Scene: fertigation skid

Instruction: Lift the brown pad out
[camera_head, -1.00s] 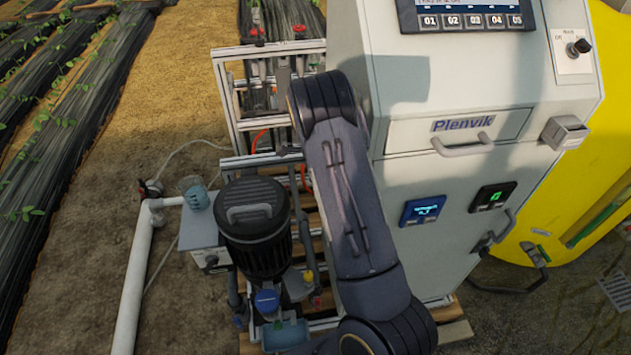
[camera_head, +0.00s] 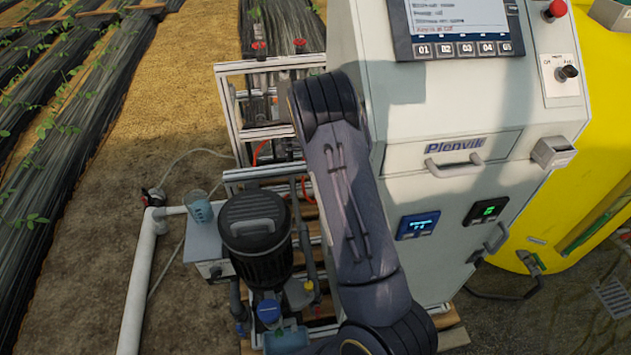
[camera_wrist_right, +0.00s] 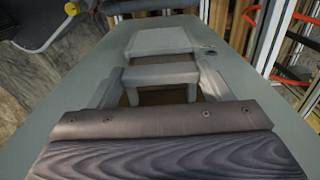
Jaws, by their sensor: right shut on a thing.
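My right arm reaches down beside the left side of the white cabinet in the head view; its hand is hidden there. In the right wrist view my right gripper (camera_wrist_right: 161,72) shows as grey jaw parts beyond a dark ribbed body, over a large grey panel (camera_wrist_right: 50,100). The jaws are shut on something. A narrow brown patch, apparently the brown pad (camera_wrist_right: 160,97), shows in the gap between the grey parts. Most of it is hidden, and the exact contact is not clear. My left gripper is in neither view.
The white cabinet (camera_head: 440,110) stands right of my arm, with a yellow tank (camera_head: 600,130) behind it. A black pump motor (camera_head: 257,230), a blue-tinted beaker (camera_head: 198,207) and a metal frame (camera_head: 262,132) stand to the left. A white pipe (camera_head: 138,285) runs along the ground.

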